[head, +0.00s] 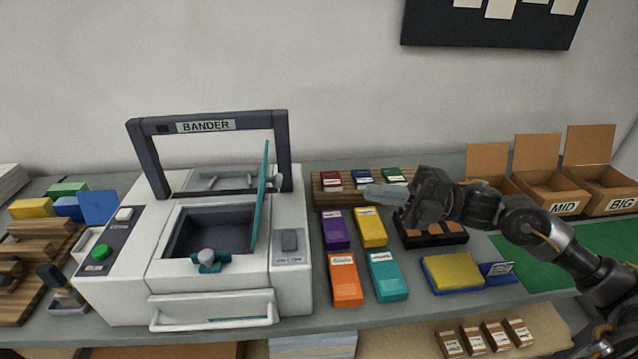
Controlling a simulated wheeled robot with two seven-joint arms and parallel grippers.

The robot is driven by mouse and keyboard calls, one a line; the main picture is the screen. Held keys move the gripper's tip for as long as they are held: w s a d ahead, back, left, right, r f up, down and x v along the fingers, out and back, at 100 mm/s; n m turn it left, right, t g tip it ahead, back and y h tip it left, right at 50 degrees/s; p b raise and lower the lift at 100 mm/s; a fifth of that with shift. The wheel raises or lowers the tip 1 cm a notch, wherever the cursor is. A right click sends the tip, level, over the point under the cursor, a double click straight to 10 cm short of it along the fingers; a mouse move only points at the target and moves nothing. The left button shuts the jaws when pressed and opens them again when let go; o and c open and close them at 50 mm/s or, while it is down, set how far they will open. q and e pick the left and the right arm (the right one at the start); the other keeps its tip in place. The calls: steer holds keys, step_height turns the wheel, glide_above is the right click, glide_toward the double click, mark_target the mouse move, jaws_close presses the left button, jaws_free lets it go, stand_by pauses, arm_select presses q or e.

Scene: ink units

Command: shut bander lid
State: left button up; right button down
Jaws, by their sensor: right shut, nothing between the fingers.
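The bander (290,265) is a white machine on the left half of the table, with a dark arch labelled BANDER over its back. Its teal lid (263,198) stands up, nearly on edge, at the right side of the dark square well (210,232), so the well is open. A teal and grey latch or knob (208,258) sits at the well's front edge. My right gripper (370,194) is shut and empty, pointing left above the coloured boxes, right of the lid and apart from it. My left gripper does not show.
Purple, yellow, orange (345,280) and teal (387,276) boxes lie right of the bander. Behind them is a wooden rack (322,190) with small boxes. A yellow pad (452,272) and open cardboard boxes (552,190) are farther right. Wooden holders (40,245) stand at far left.

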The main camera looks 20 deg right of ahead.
arm_select(q)
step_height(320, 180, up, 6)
steer(key=p, duration=0.6)
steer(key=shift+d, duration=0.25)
arm_select(e)
steer(key=x, duration=1.3)
steer(key=shift+a, duration=0.3)
steer(key=shift+w, duration=0.15)
